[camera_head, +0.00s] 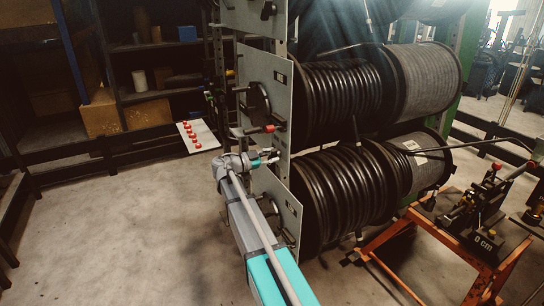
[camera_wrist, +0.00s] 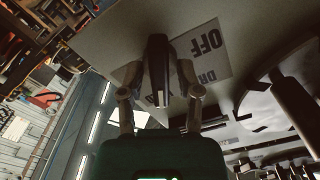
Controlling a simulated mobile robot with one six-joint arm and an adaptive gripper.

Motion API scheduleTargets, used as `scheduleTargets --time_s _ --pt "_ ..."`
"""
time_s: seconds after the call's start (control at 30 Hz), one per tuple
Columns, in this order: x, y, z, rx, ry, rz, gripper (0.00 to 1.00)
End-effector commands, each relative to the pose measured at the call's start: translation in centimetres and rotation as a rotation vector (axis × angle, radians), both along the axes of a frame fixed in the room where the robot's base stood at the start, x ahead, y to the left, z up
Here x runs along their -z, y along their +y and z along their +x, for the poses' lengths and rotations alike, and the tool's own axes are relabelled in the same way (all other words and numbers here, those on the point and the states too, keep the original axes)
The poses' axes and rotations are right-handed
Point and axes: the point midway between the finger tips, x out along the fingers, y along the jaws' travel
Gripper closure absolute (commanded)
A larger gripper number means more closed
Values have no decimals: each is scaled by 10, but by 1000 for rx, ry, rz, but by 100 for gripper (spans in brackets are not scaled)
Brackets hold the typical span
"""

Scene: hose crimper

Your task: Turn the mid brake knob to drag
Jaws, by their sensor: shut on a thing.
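The brake knob (camera_wrist: 158,70) is a dark, narrow bar on a grey plate, standing roughly upright in the wrist view. A pale label (camera_wrist: 208,50) behind it reads OFF, with a partly covered word starting DR below. My gripper (camera_wrist: 158,80) has one finger on each side of the knob and is shut on it. In the head view my gripper (camera_head: 245,160) is at the grey side plate of the middle reel, and it hides the knob there. I cannot tell which mark the knob points at.
A red-tipped handle (camera_head: 268,129) and a round dark hub (camera_head: 258,100) are on the plate close above my gripper. Black hose reels (camera_head: 345,95) stand to the right. An orange stand (camera_head: 450,245) holds a crimping tool. The floor at left is clear.

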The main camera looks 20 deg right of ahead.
Motion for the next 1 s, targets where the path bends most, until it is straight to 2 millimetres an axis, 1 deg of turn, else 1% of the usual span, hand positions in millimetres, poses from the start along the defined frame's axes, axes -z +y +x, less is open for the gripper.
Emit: scheduleTargets --time_s 0.17,0.37,1.0 --pt "0 1 0 0 77 -3 100" --pt "0 1 0 0 219 -8 100" --pt "0 1 1 -1 799 -27 100"
